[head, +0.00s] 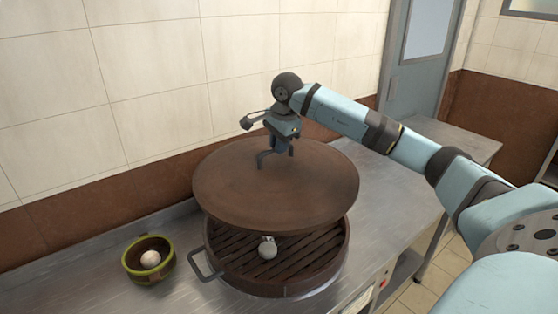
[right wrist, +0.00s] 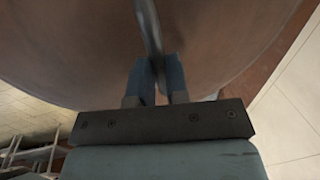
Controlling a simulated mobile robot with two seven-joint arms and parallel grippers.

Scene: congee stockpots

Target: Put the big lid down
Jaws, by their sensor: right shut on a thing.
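The big lid (head: 230,192) is a wide brown disc with a dark handle on top. My right gripper (head: 279,151) is shut on that handle and holds the lid above the big pot (head: 228,262). In the right wrist view, the two fingers (right wrist: 159,80) close on the handle bar, with the lid (right wrist: 60,50) behind it. The pot is brown, with a slatted rack inside and a loop handle on its left. The lid covers the pot's far part; the near part of the rack shows. My left gripper is not in view.
A small round grey-white item (head: 268,248) sits on the rack. A small green-rimmed bowl (head: 135,271) with a white ball (head: 150,259) stands left of the pot. The steel counter (head: 385,205) is clear to the right. A tiled wall stands behind.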

